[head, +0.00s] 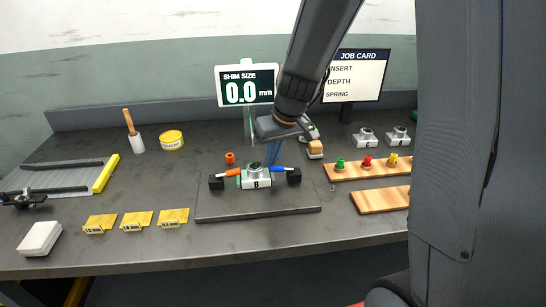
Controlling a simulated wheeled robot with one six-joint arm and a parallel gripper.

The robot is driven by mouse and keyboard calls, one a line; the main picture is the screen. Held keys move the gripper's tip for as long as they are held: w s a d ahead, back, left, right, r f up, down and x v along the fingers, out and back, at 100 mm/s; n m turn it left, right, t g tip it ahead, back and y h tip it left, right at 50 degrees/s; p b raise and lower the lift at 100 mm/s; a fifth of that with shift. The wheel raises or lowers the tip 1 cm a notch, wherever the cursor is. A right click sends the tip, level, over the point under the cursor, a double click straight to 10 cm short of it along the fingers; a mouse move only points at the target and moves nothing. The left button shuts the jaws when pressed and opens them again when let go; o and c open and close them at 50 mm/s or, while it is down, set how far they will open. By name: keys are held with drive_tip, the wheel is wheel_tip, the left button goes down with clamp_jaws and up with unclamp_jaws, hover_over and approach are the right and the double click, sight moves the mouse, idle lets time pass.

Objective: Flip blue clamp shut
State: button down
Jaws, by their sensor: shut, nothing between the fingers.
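The blue clamp (281,169) sits at the right side of a white block marked B (256,183). Its blue arm lies low and points in toward the block; I cannot tell whether it touches it. A black base is at its outer end. A matching orange clamp (227,173) is at the block's left side. A metal ring stands on top of the block. My gripper (271,162) points down just behind and above the block, close to the blue arm. It is shut and empty. Contact with the clamp cannot be told.
A dark plate (258,214) lies under the block. Yellow labelled pieces (136,221) lie at left. A shim size display (247,86) and job card (357,76) stand behind.

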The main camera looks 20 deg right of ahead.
idle(0.5)
drive_tip(key=r+p, duration=0.3)
drive_tip(key=r, duration=0.1)
drive_tip(key=shift+w+d, duration=0.25)
drive_tip(key=shift+d, duration=0.1)
drive_tip(key=s+a+r+b, duration=0.1)
drive_tip(key=a+r, duration=0.5)
drive_tip(key=a, duration=0.1)
drive_tip(key=shift+s+r+b, duration=0.25)
drive_tip(key=shift+s+b, duration=0.1)
drive_tip(key=shift+b, duration=0.05)
drive_tip(key=shift+a, duration=0.1)
